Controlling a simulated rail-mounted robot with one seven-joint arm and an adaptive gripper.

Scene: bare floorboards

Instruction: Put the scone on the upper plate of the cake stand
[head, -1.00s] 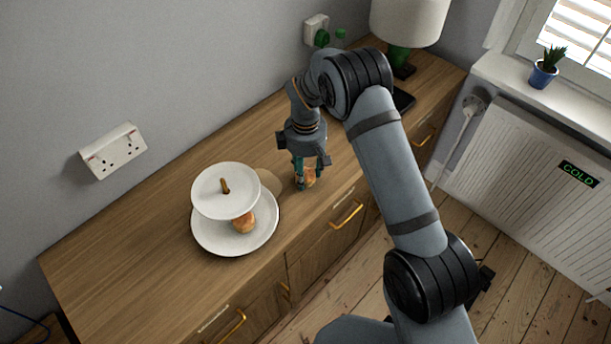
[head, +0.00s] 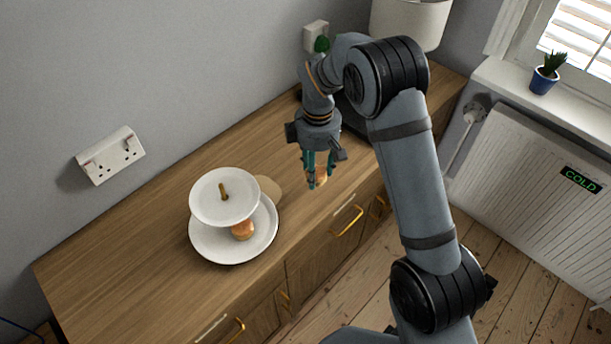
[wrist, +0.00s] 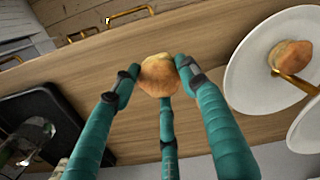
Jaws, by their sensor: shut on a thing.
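My gripper (head: 318,178) has teal fingers shut on a golden-brown scone (wrist: 159,76), which sits between the fingertips in the wrist view. In the head view the fingers largely hide this scone; it appears to be just above the wooden top, right of the cake stand. The white two-tier cake stand has a small upper plate (head: 206,207) with a brown central handle and no scone on it. Its wider lower plate (head: 225,250) holds another scone (head: 243,230). In the wrist view the lower plate (wrist: 252,75) and its scone (wrist: 291,56) are at right, with the upper plate (wrist: 307,132) partly cut off.
The wooden sideboard (head: 130,235) is clear left of the stand. A dark tray (wrist: 42,105) lies left in the wrist view. A lamp (head: 408,20) stands at the back right, and wall sockets (head: 110,156) are behind. The sideboard's front edge with gold handles (head: 346,221) is near.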

